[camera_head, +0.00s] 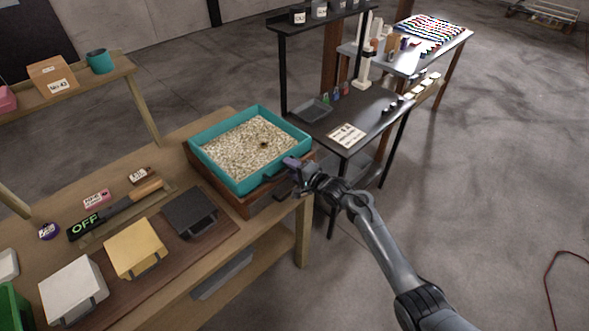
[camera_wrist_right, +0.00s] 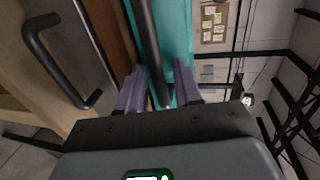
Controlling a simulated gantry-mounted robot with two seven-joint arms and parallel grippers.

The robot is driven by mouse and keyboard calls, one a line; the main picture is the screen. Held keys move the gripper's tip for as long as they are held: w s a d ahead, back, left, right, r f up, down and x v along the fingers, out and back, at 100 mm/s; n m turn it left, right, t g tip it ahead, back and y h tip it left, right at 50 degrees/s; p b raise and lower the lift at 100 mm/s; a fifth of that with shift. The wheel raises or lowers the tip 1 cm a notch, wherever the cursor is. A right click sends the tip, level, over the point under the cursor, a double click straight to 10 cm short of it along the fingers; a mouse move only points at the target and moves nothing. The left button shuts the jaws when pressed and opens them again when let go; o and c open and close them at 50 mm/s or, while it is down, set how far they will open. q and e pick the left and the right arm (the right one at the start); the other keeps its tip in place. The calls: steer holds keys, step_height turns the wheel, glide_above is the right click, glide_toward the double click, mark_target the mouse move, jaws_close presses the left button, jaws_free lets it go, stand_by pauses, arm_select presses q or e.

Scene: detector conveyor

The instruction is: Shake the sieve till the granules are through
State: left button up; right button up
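The sieve is a teal rectangular tray (camera_head: 231,184) full of pale granules (camera_head: 245,148), with one small dark spot among them. It sits in or on a brown wooden frame (camera_head: 213,184) at the bench's right end. My right gripper (camera_head: 286,178) is at the sieve's near right side. In the right wrist view its purple fingers (camera_wrist_right: 160,88) stand apart on either side of a dark handle bar (camera_wrist_right: 148,45). A strip of teal shows between the bar and one finger. The granules hide the mesh, and the space under the sieve is hidden. My left gripper is out of view.
Left of the sieve, the wooden bench (camera_head: 180,140) holds a black box (camera_head: 190,212), a yellow box (camera_head: 135,247), a white box (camera_head: 73,290) and a green-lettered OFF sign (camera_head: 86,226). A dark table (camera_head: 365,125) stands close behind on the right. Open floor lies to the right.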

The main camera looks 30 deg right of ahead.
steer(key=p+v, duration=0.2)
steer(key=v, duration=0.9)
steer(key=shift+w, duration=0.1)
